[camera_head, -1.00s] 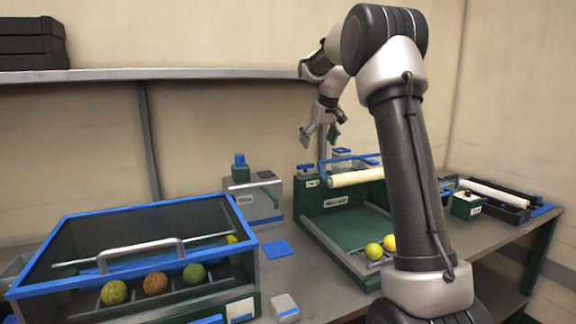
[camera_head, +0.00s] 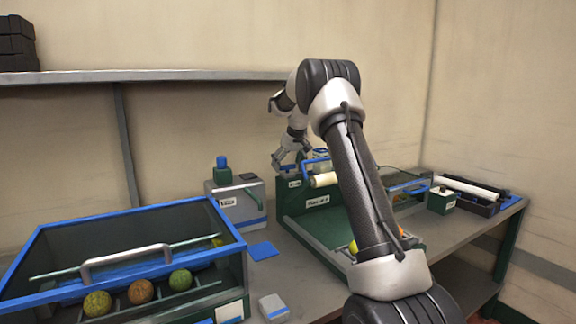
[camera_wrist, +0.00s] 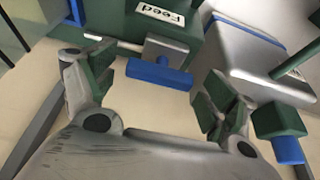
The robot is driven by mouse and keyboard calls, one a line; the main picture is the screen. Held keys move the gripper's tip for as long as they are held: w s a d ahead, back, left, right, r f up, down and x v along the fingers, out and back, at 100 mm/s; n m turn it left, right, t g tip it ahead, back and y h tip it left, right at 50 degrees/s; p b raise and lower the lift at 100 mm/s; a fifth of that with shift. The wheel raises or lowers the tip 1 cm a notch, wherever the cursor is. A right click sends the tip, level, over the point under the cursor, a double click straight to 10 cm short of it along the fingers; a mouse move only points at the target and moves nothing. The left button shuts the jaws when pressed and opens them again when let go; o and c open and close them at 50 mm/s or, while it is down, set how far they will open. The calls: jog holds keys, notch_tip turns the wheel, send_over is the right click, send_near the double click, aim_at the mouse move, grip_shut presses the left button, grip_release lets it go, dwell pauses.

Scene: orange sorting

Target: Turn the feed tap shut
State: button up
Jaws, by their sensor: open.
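The feed tap (camera_wrist: 158,74) shows in the wrist view as a blue bar handle on a grey block, below a white "Feed" label (camera_wrist: 160,15) that appears upside down on a green wall. My gripper (camera_wrist: 155,95) is open, with one green-padded finger on each side of the blue handle. Clear gaps remain between the pads and the handle, so I see no touch. In the head view my gripper (camera_head: 290,163) is at the top back left corner of the green sorting machine (camera_head: 318,228), just above the label. There it hides the tap.
A grey box with a blue-capped bottle (camera_head: 222,170) stands left of the machine. A blue-rimmed glass-lidded case (camera_head: 120,218) holding several fruits is at front left. A cream roller (camera_head: 323,180) lies close right of my gripper. A shelf (camera_head: 150,76) runs along the wall behind.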

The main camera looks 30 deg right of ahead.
jog(key=c, duration=1)
jog(key=m+h, duration=0.2)
jog(key=m, duration=0.2)
jog(key=shift+a+m, duration=0.15)
jog(key=shift+m, duration=0.25)
jog(key=m+g+h, duration=0.1)
jog(key=m, duration=0.3)
jog(key=shift+w, duration=0.1)
jog(key=m, duration=0.2)
jog(key=m+g+h, duration=0.1)
jog(key=m, duration=0.2)
jog(key=shift+w+a+g, duration=0.1)
jog(key=shift+g, duration=0.2)
jog(key=shift+m+g+h, duration=0.4)
jog(key=shift+m+g, duration=0.4)
jog(key=shift+m, duration=1.2)
